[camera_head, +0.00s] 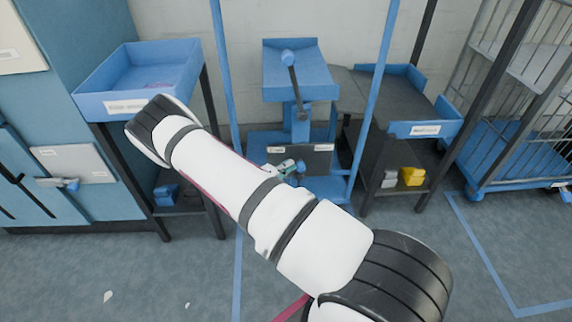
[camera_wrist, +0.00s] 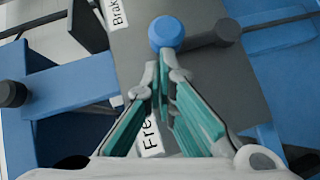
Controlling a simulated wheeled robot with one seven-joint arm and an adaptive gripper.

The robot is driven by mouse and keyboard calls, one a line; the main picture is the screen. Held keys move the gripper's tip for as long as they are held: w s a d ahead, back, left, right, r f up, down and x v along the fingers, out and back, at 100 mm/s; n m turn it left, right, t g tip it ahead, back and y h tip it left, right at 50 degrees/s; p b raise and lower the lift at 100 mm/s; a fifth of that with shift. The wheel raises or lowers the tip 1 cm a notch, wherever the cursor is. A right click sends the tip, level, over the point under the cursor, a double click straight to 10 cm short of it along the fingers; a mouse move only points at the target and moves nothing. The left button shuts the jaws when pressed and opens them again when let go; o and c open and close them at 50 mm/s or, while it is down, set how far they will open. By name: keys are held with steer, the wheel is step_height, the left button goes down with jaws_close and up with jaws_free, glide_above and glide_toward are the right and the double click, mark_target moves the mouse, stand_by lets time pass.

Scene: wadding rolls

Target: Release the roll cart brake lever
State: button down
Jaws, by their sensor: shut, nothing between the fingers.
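The brake lever has a round blue knob (camera_wrist: 166,33) and a short dark arm running right to a dark pivot (camera_wrist: 228,30) in the wrist view. It is mounted on a grey plate (camera_wrist: 215,75) with two white labels, "Brak…" (camera_wrist: 117,14) partly cut off and "Fre…" (camera_wrist: 149,138) partly covered by a finger. My gripper (camera_wrist: 166,62) is shut and empty, its teal-padded fingers pointing at the knob. The tips overlap the knob's lower edge; I cannot tell whether they touch. In the head view my gripper (camera_head: 284,167) is small, in front of the plate (camera_head: 316,160).
A second lever with a blue knob (camera_head: 288,57) stands above, by the blue upper tray (camera_head: 300,85). Blue posts (camera_head: 378,90) flank the cart. A shelf rack stands right, with a yellow box (camera_head: 412,177). A blue bin (camera_head: 140,100) stands left.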

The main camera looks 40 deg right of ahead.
steer(key=shift+m+y, duration=0.7)
steer(key=shift+y, duration=0.1)
steer(key=shift+s+d+r+p, duration=0.2)
steer(key=shift+s+d+p, duration=0.55)
steer(key=shift+p, duration=0.5)
steer(key=shift+s+d+r+p, duration=0.15)
steer(key=shift+s+d+p, duration=0.25)
steer(key=shift+d+p, duration=0.7)
steer(key=shift+s+d+r+p, duration=0.2)
steer(key=shift+s+d+p, duration=0.45)
steer(key=shift+p, duration=0.7)
steer(key=shift+d, duration=0.1)
steer(key=shift+w, duration=0.1)
